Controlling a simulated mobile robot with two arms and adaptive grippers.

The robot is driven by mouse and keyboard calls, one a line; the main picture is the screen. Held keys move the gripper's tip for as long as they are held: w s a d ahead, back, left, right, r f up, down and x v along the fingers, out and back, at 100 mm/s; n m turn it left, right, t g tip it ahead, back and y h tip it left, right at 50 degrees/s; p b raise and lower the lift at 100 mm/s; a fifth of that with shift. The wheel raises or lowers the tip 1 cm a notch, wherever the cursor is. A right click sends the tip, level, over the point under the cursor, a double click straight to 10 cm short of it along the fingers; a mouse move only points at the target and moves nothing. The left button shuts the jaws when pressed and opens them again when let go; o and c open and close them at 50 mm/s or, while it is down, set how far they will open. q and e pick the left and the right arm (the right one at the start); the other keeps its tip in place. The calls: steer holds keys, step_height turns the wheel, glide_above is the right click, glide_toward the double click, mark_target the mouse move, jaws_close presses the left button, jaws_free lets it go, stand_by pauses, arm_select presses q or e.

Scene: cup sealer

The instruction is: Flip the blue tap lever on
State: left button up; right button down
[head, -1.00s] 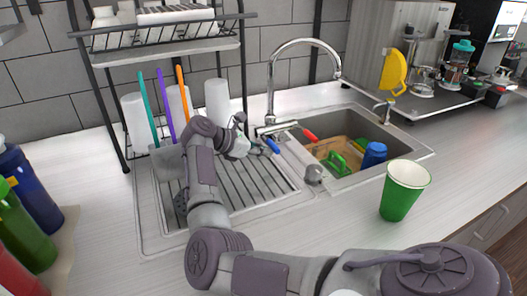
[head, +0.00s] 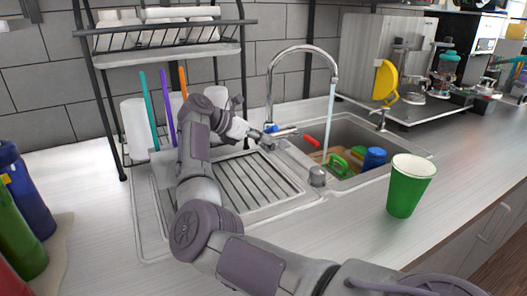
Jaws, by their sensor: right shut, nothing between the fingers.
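The chrome tap (head: 270,90) stands behind the sink, and a stream of water (head: 332,110) falls from its spout into the basin. The blue lever (head: 271,128) shows as a small blue patch at the left of the tap base, partly hidden by my gripper. The red lever (head: 311,140) points forward at the right of the base. My right gripper (head: 272,142) is shut and empty, just in front of the tap base beside the blue lever. I cannot tell whether it touches the lever. My left gripper is out of view.
The basin (head: 400,147) holds a green object (head: 340,163) and a blue cup (head: 374,158). A green paper cup (head: 410,187) stands on the counter at the right. A dish rack (head: 160,62) stands behind my arm. Bottles (head: 35,190) stand at the left.

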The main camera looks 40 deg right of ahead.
steer(key=shift+w+d+r, duration=0.1)
steer(key=shift+w+r, duration=0.2)
steer(key=shift+r, duration=0.2)
steer(key=v, duration=1.2)
stand_by(0.6)
